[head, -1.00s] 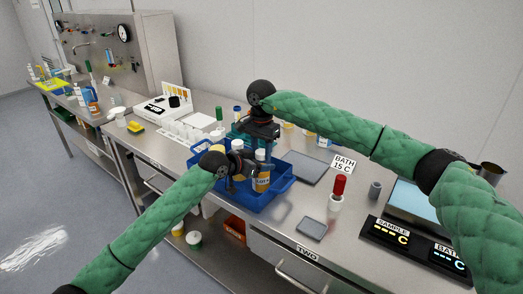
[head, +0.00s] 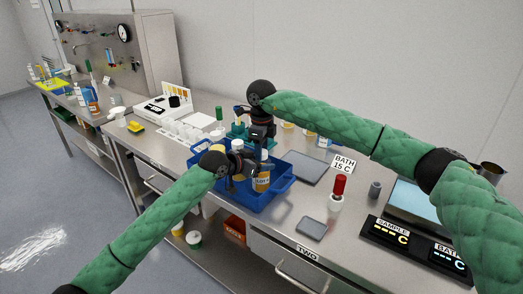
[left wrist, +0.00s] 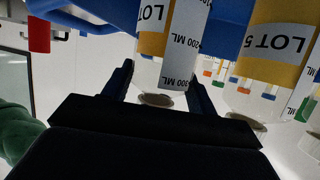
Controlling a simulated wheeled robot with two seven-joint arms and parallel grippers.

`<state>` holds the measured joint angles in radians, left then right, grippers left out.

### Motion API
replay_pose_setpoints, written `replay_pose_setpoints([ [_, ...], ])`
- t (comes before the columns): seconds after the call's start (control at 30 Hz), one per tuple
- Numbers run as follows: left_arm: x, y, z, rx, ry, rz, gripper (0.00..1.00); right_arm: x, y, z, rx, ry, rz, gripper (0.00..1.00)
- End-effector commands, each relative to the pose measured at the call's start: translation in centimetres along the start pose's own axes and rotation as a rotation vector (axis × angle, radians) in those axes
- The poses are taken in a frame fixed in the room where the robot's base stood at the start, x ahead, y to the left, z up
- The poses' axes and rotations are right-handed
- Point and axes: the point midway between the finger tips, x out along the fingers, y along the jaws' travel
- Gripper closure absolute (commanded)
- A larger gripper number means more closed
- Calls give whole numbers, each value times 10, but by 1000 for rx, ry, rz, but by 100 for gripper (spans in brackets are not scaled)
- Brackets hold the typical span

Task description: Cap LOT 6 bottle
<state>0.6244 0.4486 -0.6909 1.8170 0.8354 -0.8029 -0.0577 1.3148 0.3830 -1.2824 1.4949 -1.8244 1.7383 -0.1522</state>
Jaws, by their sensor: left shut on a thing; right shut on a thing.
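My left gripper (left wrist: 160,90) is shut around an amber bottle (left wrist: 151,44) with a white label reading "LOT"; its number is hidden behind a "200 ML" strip. In the head view my left gripper (head: 246,166) is over the blue crate (head: 277,197) and hides most of this bottle. My right gripper (head: 262,143) is just above and behind the left one, pointing down. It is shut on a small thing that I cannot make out. A second amber bottle (head: 262,182), labelled LOT 5 in the left wrist view (left wrist: 272,44), stands beside the left gripper in the crate.
A grey pad (head: 306,167) and a "BATH 15 C" sign (head: 343,163) lie to the right. A red-topped bottle (head: 338,190) and two readouts (head: 390,234) are further right. A white tube rack (head: 180,133) is at left. Bare steel bench shows right of the crate.

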Motion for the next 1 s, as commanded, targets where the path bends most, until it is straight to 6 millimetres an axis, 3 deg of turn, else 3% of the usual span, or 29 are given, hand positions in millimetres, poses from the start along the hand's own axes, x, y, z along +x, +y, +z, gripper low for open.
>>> replay_pose_setpoints([
  [0.6,1,2,0,0,0,4,100,0,-1,1,874,-4,0,90],
  [0.8,1,3,0,0,0,4,100,0,-1,1,917,-4,-1,90],
  [0.83,1,3,0,0,0,4,100,0,-1,1,916,-4,-1,57],
  [0.9,1,2,0,0,0,4,100,0,-1,1,915,-4,-1,43],
  [1.0,1,2,0,0,0,3,100,0,0,1,913,-3,0,41],
])
